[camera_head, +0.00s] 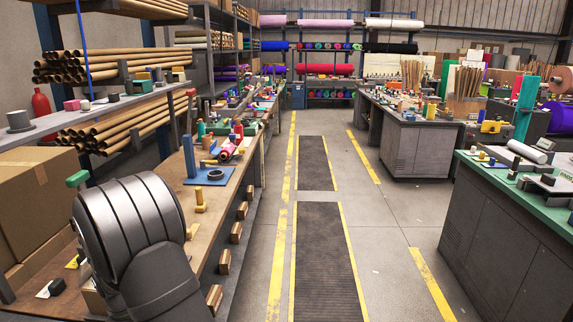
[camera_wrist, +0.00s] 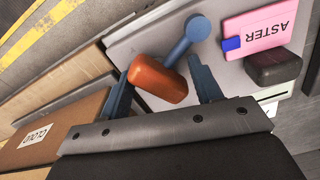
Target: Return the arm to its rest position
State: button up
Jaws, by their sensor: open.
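My gripper (camera_wrist: 158,67) is open in the wrist view, its two blue-grey fingers apart. An orange rounded block (camera_wrist: 158,82) shows between and beyond the fingers, close to the left one; I cannot tell whether they touch. A blue piece with a round end (camera_wrist: 200,27) shows just past it, on a pale grey surface (camera_wrist: 140,45). In the head view my dark arm fills the lower left, over the left workbench (camera_head: 225,200); the fingers are hidden there.
In the wrist view, a pink card marked ASTER (camera_wrist: 262,28) and a dark block (camera_wrist: 273,68) lie at right; a brown box labelled CLOUD (camera_wrist: 70,125) is at left. The aisle (camera_head: 320,240) is clear.

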jog(key=shift+m, duration=2.3)
jog(key=shift+n, duration=1.8)
